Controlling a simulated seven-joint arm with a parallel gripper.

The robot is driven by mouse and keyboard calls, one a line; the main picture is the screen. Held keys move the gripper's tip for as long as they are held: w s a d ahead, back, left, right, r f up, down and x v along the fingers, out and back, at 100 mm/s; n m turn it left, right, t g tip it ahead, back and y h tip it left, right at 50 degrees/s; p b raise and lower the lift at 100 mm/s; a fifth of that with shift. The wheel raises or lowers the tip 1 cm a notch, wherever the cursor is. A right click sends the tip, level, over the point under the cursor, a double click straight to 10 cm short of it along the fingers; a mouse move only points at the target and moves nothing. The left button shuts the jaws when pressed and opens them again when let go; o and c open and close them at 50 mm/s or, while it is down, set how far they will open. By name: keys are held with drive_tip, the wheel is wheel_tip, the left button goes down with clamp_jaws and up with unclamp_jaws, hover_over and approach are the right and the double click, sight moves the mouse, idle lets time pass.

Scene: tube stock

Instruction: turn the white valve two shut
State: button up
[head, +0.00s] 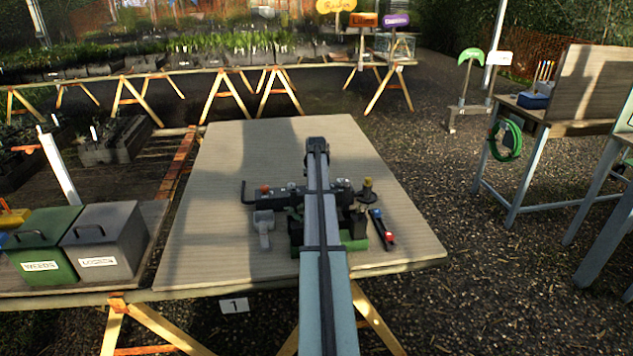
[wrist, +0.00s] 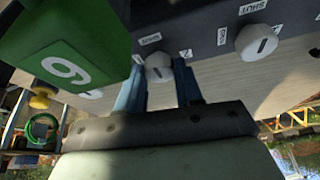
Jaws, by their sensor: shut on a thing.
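In the wrist view, the two blue fingers of my gripper (wrist: 160,88) are closed around a white valve knob (wrist: 157,66) on the dark manifold. A short dark mark shows on the knob's face. Small white labels sit around it, too small to read; I cannot read its number. A second white knob (wrist: 257,42) is to the right, apart from the fingers, near a label (wrist: 252,6) reading SHUT. In the head view, the dark manifold (head: 285,194) lies across the table; my arm hides the gripper and the held knob.
A green block (wrist: 75,58) with a number plate is close left of the fingers in the wrist view. On the table (head: 235,155) are a grey piece (head: 263,226), a blue and red tool (head: 382,230) and a brass fitting (head: 368,190). The table's far part is clear.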

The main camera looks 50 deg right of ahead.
drive_tip(key=shift+m, duration=0.3)
drive_tip(key=o, duration=1)
drive_tip(key=shift+o, duration=0.2)
drive_tip(key=v, duration=1.3)
drive_tip(key=shift+a+r, duration=0.15)
drive_tip(key=shift+r, duration=0.2)
